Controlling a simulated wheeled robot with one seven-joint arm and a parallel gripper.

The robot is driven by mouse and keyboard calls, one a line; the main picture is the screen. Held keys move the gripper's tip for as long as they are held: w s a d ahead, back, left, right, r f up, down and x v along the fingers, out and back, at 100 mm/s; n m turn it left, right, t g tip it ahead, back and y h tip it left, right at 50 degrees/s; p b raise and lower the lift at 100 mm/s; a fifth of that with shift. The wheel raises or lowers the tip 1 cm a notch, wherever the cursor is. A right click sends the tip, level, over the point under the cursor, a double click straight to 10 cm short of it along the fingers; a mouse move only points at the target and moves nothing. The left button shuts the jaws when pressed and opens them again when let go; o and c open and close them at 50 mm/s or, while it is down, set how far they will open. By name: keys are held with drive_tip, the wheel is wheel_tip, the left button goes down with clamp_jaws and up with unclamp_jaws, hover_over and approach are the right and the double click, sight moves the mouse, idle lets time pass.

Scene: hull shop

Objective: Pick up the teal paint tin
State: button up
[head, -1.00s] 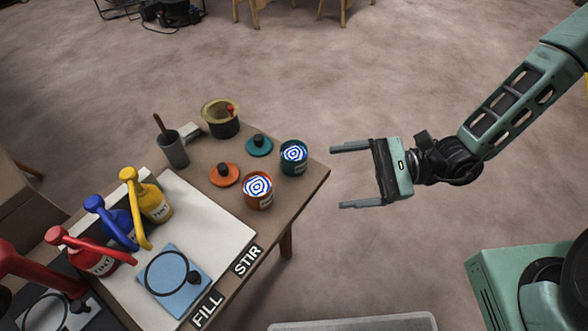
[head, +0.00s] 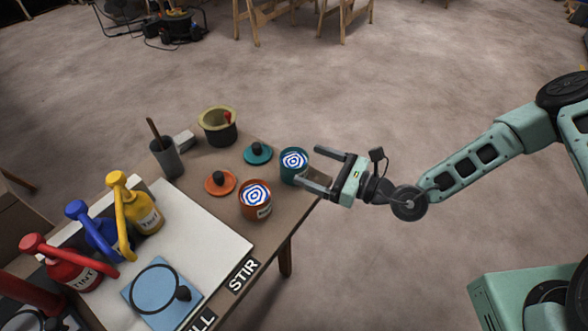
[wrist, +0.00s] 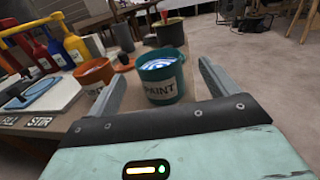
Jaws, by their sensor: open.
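The teal paint tin (head: 291,175) stands upright near the table's right corner, with a blue and white swirl inside its open top. In the wrist view the tin (wrist: 160,85), labelled PAINT, stands ahead of my gripper (wrist: 162,88), between the lines of its two fingers. My gripper (head: 315,165) is open and empty, just right of the tin in the head view. The near fingertip overlaps the tin's lower edge in the picture; I cannot tell whether they touch.
An orange tin (head: 255,208) stands close by on the table (head: 285,206). A teal lid (head: 258,154) and an orange lid (head: 220,183) lie behind. A black pot (head: 218,133), grey cup (head: 166,160) and several tint bottles stand farther left. Floor right of the table is clear.

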sight(282, 154)
drive_tip(key=b+x, duration=0.1)
drive_tip(key=x, duration=0.6)
drive_tip(key=shift+a, duration=0.25)
drive_tip(key=shift+r, duration=0.1)
drive_tip(key=c, duration=1.2)
